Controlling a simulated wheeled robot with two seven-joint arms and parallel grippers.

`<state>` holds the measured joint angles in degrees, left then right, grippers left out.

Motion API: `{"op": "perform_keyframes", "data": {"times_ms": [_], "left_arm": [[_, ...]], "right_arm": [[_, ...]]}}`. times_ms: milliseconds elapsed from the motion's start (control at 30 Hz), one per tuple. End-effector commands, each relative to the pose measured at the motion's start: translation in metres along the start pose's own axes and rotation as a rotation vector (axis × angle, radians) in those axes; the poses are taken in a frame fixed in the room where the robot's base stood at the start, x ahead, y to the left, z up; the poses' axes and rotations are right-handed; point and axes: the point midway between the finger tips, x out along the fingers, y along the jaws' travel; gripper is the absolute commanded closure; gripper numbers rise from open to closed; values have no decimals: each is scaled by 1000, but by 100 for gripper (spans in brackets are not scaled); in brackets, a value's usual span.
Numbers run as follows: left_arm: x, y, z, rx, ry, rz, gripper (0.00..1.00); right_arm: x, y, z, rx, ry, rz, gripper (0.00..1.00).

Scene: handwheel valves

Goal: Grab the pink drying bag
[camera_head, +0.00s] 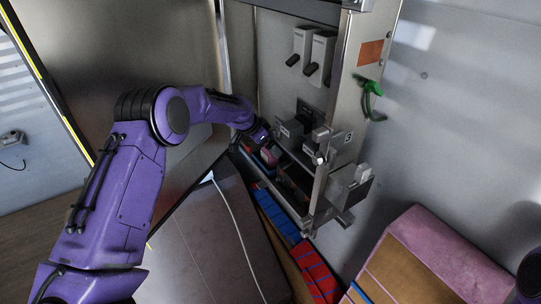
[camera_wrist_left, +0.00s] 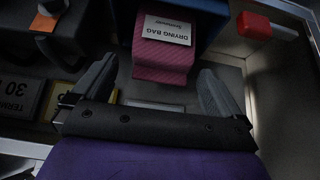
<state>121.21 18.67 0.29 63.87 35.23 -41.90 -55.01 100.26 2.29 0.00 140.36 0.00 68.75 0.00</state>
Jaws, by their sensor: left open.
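The pink drying bag (camera_wrist_left: 160,72) shows in the left wrist view at the top middle, with a white label that reads upside down. A small pink patch that looks like it (camera_head: 269,155) shows in the head view, low in the cabinet. My left gripper (camera_wrist_left: 157,78) is open. Its two fingers point toward the bag, one to each side of it in the picture, with nothing visible gripped. In the head view my left arm reaches into the cabinet and its gripper (camera_head: 262,139) is small and dark there. My right gripper is out of view.
A dark blue holder (camera_wrist_left: 205,12) is around the bag's upper part. A red block (camera_wrist_left: 253,25) lies right of it, and dark boxes with labels (camera_wrist_left: 28,98) lie left. The cabinet's metal frame post (camera_head: 338,110) and grey boxes (camera_head: 290,130) stand close to my left gripper.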

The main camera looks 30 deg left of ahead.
Motion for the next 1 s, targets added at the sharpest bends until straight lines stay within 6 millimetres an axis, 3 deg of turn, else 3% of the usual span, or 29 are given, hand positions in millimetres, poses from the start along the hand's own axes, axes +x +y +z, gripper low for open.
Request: {"op": "perform_keyframes", "data": {"times_ms": [267,500,767,1000], "left_arm": [[7,-1,1,-2,1,-2,0],[7,-1,1,-2,1,-1,74],[5,-1,0,-2,1,-2,74],[-21,-2,-17,0,5,-4,74]], "right_arm": [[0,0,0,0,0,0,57],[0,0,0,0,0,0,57],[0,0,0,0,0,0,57],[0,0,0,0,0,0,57]]}}
